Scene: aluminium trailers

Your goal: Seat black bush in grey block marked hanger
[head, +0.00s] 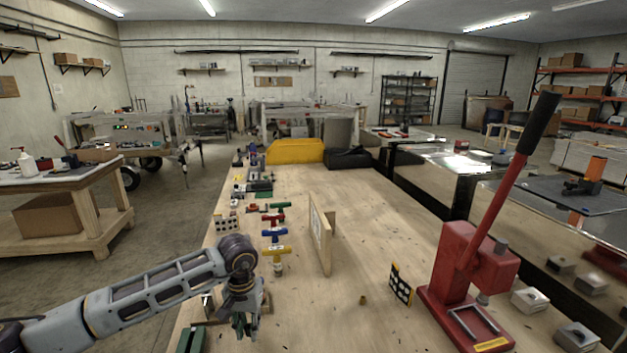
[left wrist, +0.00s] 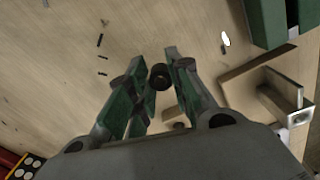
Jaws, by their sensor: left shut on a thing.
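My left gripper (head: 243,328) hangs over the near left part of the wooden bench. In the left wrist view its green-padded fingers (left wrist: 160,80) close on a small dark round piece that looks like the black bush (left wrist: 159,77). The bush is held at the fingertips, above the bench top. Several small grey blocks stand to the right of the red press, among them one block (head: 530,299) beside its base and another (head: 576,336) nearer the front. No hanger mark can be read on any of them. My right gripper is not in view.
A red lever press (head: 467,285) stands at the bench's right. A dotted board (head: 400,284) and a small brass-coloured piece (head: 363,300) are left of it. An upright wooden panel (head: 321,235) stands mid-bench. Coloured T-handled tools (head: 274,235) line the left. The front middle is mostly clear.

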